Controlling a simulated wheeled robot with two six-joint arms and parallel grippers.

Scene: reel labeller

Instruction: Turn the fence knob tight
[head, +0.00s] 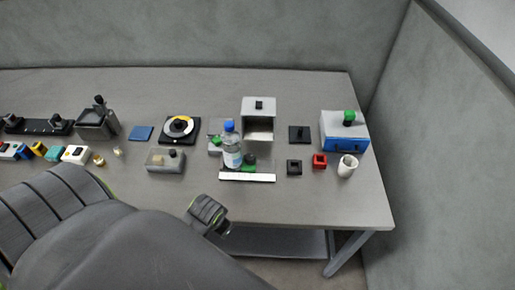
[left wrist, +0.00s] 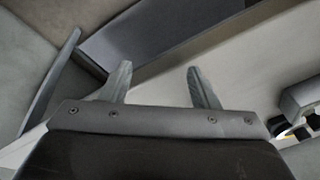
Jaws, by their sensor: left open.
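I cannot tell for certain which part is the fence knob. Black knobs show on a long black rail (head: 38,126) at the far left, on a grey device (head: 97,124) beside it, and on a low grey block (head: 164,162) near the table's middle. A reel-like disc (head: 179,127) with white and yellow on a black base stands behind that block. My left gripper (head: 222,230) is off the table's front edge, apart from all these things. In the left wrist view its fingers (left wrist: 159,68) are spread with nothing between them. My right gripper does not show.
A water bottle (head: 232,152) stands mid-table by a white strip (head: 247,177) and a grey open box (head: 259,109). A blue-grey box with a green knob (head: 348,118), a red block (head: 319,161) and a white cup (head: 347,167) are at right. The front right is clear.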

